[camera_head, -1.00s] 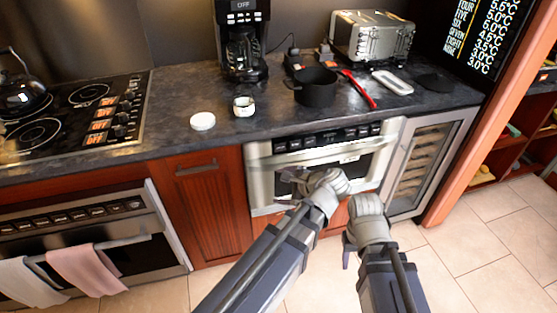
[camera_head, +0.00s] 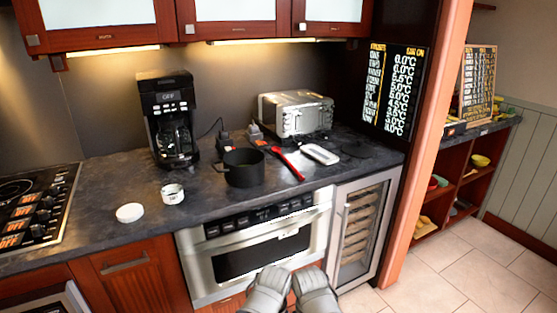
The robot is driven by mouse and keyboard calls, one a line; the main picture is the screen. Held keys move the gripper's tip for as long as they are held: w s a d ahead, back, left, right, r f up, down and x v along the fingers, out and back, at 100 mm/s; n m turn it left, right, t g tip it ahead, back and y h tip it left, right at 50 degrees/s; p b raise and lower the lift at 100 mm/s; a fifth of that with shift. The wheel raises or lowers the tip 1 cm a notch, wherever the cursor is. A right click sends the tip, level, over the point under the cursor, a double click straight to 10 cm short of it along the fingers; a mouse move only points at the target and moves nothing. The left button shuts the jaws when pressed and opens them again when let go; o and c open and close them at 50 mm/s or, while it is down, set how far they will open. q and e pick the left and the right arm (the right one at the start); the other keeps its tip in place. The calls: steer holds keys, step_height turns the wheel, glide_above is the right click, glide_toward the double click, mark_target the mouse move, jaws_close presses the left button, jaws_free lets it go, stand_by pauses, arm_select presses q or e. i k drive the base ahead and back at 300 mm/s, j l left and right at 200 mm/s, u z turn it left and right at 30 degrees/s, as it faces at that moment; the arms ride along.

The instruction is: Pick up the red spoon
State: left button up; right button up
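The red spoon (camera_head: 287,163) lies on the dark counter, between the black pot and a white oblong dish. Nothing covers it. My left gripper (camera_head: 267,287) and my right gripper (camera_head: 315,288) are side by side at the bottom edge of the picture, in front of the microwave drawer and well below the counter top. Both are apart from the spoon. I see only their grey backs; their fingertips are hidden, so I cannot tell whether they are open or shut.
The black pot (camera_head: 243,167) stands left of the spoon, the white dish (camera_head: 320,154) right of it. A toaster oven (camera_head: 297,114) and coffee maker (camera_head: 168,115) stand behind. The microwave drawer (camera_head: 262,247) below the counter appears shut. A wine cooler (camera_head: 358,235) stands to its right.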

mark_target(276, 150)
steer(key=i+l+u, duration=0.7)
steer(key=l, duration=0.2)
steer(key=l+u, duration=0.25)
steer(key=i+l, duration=0.05)
steer(key=l, duration=0.05)
